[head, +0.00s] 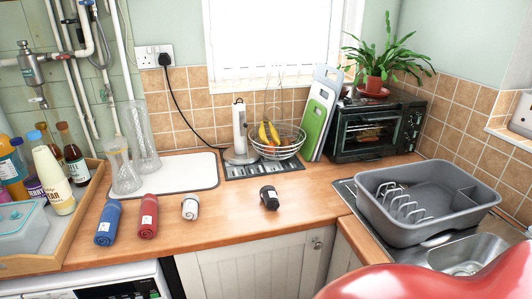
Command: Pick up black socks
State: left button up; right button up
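The black socks (269,197) are a small dark rolled bundle with a pale label. They lie on the wooden counter (235,213) near its front edge, right of the white rolled bundle, with clear counter around them. Neither of my grippers shows in the head view. Nothing is seen touching the socks.
Rolled bundles in white (190,208), red (148,216) and blue (108,222) lie to the left. A bottle tray (88,203) stands far left. Behind are a white mat (196,171) and a fruit basket (290,146). A grey dish rack (452,214) is right. A red surface covers the lower right.

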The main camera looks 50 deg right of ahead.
aim_at(270, 198)
jog(key=z, duration=1.35)
